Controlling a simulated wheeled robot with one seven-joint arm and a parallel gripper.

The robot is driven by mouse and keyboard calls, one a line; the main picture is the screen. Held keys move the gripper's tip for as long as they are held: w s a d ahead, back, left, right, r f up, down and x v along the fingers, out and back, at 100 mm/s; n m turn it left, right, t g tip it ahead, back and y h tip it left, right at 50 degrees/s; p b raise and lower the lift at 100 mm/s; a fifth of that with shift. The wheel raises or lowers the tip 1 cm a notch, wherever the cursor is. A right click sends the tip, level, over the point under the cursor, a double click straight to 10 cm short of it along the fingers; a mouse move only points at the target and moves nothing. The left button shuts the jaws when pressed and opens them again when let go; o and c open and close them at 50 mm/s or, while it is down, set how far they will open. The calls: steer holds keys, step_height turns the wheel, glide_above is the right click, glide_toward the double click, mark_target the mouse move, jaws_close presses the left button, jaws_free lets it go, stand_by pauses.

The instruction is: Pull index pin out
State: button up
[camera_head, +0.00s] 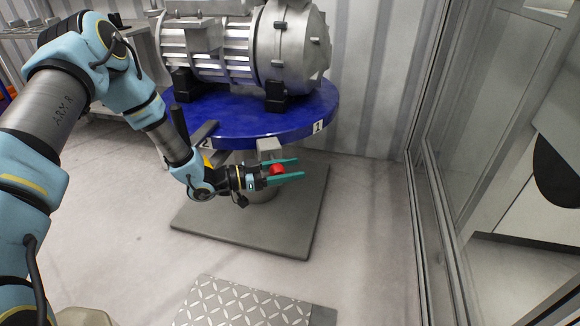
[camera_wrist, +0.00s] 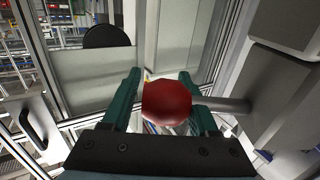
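The index pin's round red knob (camera_wrist: 167,100) sits between the two green fingers of my gripper (camera_wrist: 164,88) in the wrist view. A grey rod (camera_wrist: 232,104) runs from behind the right finger to a grey block. In the head view the red knob (camera_head: 277,169) shows between the fingers of my gripper (camera_head: 284,170), in front of and below the blue round table (camera_head: 235,128). The fingers lie close on both sides of the knob, and I cannot tell whether they press on it. The rest of the pin is hidden.
A large grey motor unit (camera_head: 210,52) stands on the blue table, whose rim carries number labels. A grey base plate (camera_head: 295,225) lies under its pedestal. A glass-panelled frame (camera_head: 425,200) stands at right. A metal tread plate (camera_head: 240,305) lies in front; bare floor surrounds it.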

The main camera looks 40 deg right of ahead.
steer(key=shift+o, duration=0.5)
steer(key=v, duration=1.1)
